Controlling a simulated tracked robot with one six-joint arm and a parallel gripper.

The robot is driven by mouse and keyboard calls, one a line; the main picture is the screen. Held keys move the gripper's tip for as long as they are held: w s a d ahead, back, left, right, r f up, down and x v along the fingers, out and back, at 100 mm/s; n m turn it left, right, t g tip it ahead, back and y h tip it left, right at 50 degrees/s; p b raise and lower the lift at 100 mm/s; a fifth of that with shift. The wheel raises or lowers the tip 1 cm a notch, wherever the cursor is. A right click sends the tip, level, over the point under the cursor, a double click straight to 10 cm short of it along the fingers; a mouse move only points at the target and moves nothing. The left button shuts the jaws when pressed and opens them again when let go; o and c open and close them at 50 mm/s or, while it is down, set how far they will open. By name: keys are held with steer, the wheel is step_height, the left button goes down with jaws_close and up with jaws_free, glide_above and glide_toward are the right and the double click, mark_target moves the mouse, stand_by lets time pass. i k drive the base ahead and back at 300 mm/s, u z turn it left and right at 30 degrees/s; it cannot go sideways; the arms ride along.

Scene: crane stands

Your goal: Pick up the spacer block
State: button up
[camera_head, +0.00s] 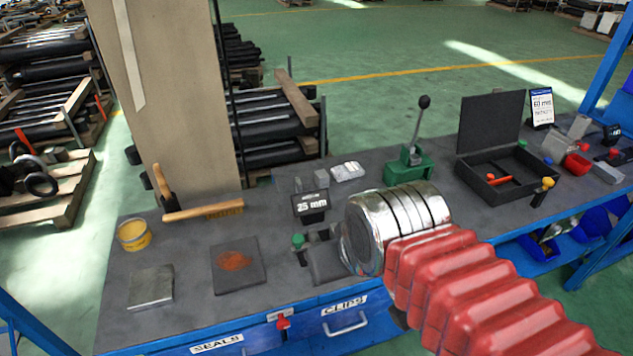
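I cannot tell for sure which piece is the spacer block. A flat grey metal block (151,287) lies at the front left of the bench. Small grey blocks (312,184) stand behind the black "25 mm" sign (311,204). A dark grey piece (327,264) lies left of my wrist, partly covered by it. My red ribbed arm comes in from the lower right and ends in a shiny metal drum over the front middle of the bench. The fingers of my gripper do not show; the drum hides what lies beyond it.
A brush (207,211), a yellow tin (133,236) and a rust-stained dark plate (238,265) lie at left. A green lever tool (409,165) stands behind my wrist. An open black case (491,172) and a "60 mm" sign (542,107) are at right. Drawers line the front.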

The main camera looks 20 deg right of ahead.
mark_target(298, 185)
steer(key=u, duration=1.95)
steer(key=i, duration=0.6)
steer(key=u, duration=0.05)
